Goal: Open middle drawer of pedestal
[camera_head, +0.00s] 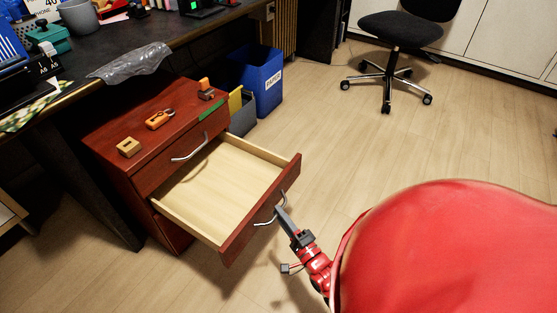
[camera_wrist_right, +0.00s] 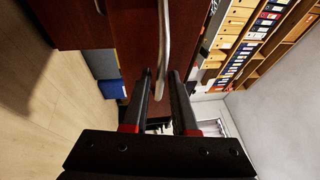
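The red-brown pedestal (camera_head: 107,133) stands under the desk edge on the left of the head view. Its top drawer is closed, with a curved metal handle (camera_head: 190,148). The middle drawer (camera_head: 215,188) is pulled far out, and its pale wooden inside is empty. My right gripper (camera_head: 283,212) is at the middle drawer's handle (camera_head: 265,221). In the right wrist view, the handle (camera_wrist_right: 163,45) passes between the two fingers of my right gripper (camera_wrist_right: 161,75), which stand apart with narrow gaps beside it. My left gripper is not in view.
An office chair (camera_head: 400,30) is at the back.

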